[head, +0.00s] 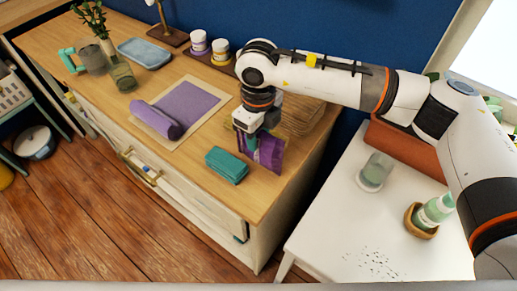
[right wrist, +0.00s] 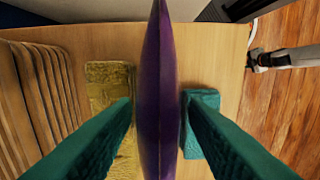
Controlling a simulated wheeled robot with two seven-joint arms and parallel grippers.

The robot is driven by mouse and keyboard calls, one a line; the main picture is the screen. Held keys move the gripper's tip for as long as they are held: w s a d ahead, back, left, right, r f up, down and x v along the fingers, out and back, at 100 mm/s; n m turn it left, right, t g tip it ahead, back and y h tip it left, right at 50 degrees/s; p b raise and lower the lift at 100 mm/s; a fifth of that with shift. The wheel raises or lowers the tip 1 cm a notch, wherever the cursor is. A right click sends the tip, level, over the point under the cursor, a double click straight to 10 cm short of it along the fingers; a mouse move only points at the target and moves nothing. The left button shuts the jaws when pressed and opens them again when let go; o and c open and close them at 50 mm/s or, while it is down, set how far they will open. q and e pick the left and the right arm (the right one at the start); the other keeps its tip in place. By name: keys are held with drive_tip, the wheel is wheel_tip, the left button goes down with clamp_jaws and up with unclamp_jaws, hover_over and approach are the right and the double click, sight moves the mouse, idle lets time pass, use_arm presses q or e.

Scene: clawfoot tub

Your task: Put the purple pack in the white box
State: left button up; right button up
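The purple pack (head: 270,153) stands upright on the wooden counter, near its right end. In the right wrist view the pack (right wrist: 160,60) shows edge-on between my two teal fingers. My right gripper (head: 253,142) points down over it. Its fingers (right wrist: 158,108) are apart on either side of the pack, with a narrow gap seen at each side. My left gripper is not seen in the head view. I see no clear white box; a white slotted basket (head: 12,92) stands at the far left.
A teal pack (head: 227,165) lies close beside the purple one. A yellow pack (right wrist: 108,80) and a slatted wooden rack (right wrist: 40,85) are on its other side. A rolled purple mat (head: 157,120) lies left. A white table (head: 330,225) holds a glass (head: 374,173) and bottle (head: 435,211).

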clamp_jaws()
drive_tip(key=shift+r, duration=0.1)
